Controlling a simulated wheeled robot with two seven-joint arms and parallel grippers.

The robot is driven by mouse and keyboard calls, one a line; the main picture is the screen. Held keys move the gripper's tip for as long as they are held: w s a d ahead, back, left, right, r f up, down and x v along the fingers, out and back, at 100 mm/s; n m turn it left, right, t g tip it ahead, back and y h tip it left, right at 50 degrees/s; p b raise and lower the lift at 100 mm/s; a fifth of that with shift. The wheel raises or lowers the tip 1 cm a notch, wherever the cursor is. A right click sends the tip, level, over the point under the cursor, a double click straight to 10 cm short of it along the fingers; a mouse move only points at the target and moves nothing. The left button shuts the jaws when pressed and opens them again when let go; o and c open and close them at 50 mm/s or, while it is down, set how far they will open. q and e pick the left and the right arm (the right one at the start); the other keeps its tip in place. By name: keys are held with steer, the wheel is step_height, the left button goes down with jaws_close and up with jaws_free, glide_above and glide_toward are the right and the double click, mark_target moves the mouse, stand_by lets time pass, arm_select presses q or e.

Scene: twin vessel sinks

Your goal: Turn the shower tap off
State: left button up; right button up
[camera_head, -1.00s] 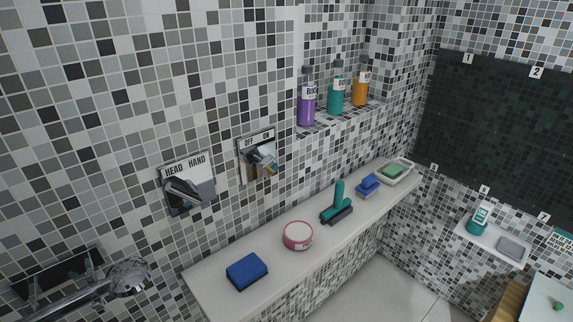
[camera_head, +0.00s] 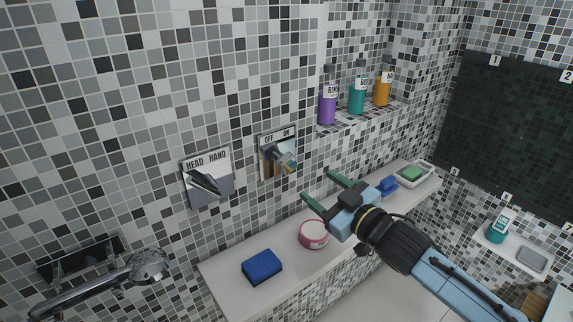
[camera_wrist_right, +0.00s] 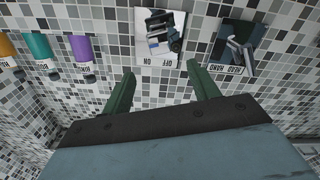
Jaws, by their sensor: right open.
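The shower tap (camera_head: 280,157) is a chrome lever on a wall plate marked OFF at left and ON at right. Its lever sticks out from the wall and leans toward the ON side. In the right wrist view the tap (camera_wrist_right: 165,32) appears upside down, beyond the fingertips. My right gripper (camera_head: 318,185) is open and empty, reaching in from the lower right; its green fingers are below and right of the tap, apart from it. The open fingers (camera_wrist_right: 160,70) also show in the wrist view. My left gripper is not in view.
A HEAD/HAND lever plate (camera_head: 207,180) is left of the tap. Bottles (camera_head: 327,100) stand in a niche to the right. The ledge below holds a blue sponge (camera_head: 262,266), a pink-rimmed jar (camera_head: 313,234) and a soap dish (camera_head: 414,174). A shower head (camera_head: 148,265) juts out lower left.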

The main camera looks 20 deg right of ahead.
mark_target(290, 165)
steer(key=x, duration=1.3)
steer(key=shift+w, duration=0.1)
steer(key=shift+f, duration=0.1)
steer(key=c, duration=1)
